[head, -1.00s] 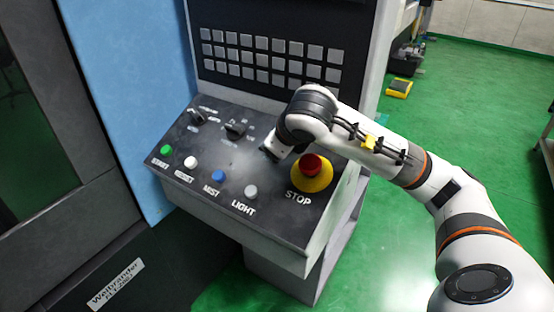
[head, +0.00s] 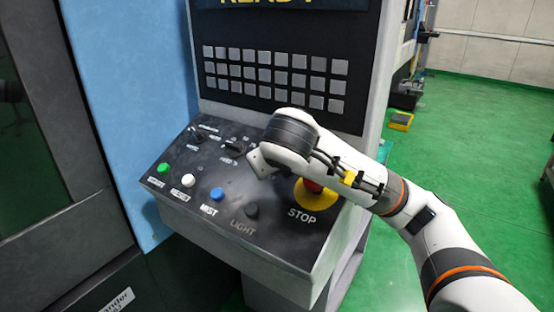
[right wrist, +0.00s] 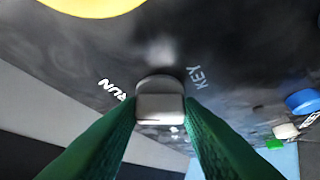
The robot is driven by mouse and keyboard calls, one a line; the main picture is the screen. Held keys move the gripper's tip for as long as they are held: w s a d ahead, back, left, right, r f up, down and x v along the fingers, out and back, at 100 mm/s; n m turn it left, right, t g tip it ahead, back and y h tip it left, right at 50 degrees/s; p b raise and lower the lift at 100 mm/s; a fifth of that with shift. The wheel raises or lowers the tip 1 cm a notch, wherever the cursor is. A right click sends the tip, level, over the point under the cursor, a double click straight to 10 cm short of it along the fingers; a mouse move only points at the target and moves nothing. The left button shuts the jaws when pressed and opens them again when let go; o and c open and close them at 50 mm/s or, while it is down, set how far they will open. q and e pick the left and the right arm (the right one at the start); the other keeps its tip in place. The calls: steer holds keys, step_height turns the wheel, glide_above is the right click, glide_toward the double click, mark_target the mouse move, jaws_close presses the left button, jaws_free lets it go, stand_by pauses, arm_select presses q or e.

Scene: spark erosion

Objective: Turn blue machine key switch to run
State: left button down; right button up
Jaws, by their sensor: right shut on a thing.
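The blue machine (head: 130,75) stands at the left in the head view, with its dark sloped control panel (head: 225,175) in front. In the right wrist view the silver key switch (right wrist: 160,88) sits between the green fingers of my right gripper (right wrist: 160,112), which is shut on it. The white word RUN (right wrist: 113,91) lies left of the key and the word KEY (right wrist: 197,78) to its upper right. I cannot tell which position the key points to. In the head view my right wrist hides the key. My left gripper is not in view.
The red stop button on its yellow disc (head: 317,200) is close under my right forearm. Green (head: 163,168), white (head: 188,181), blue (head: 217,194) and dark (head: 251,209) buttons line the front edge. Two black knobs (head: 197,135) (head: 233,147) are behind them.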

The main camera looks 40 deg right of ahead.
steer(key=o, duration=1)
steer(key=shift+r, duration=0.1)
steer(key=p+v, duration=0.6)
steer(key=v, duration=0.6)
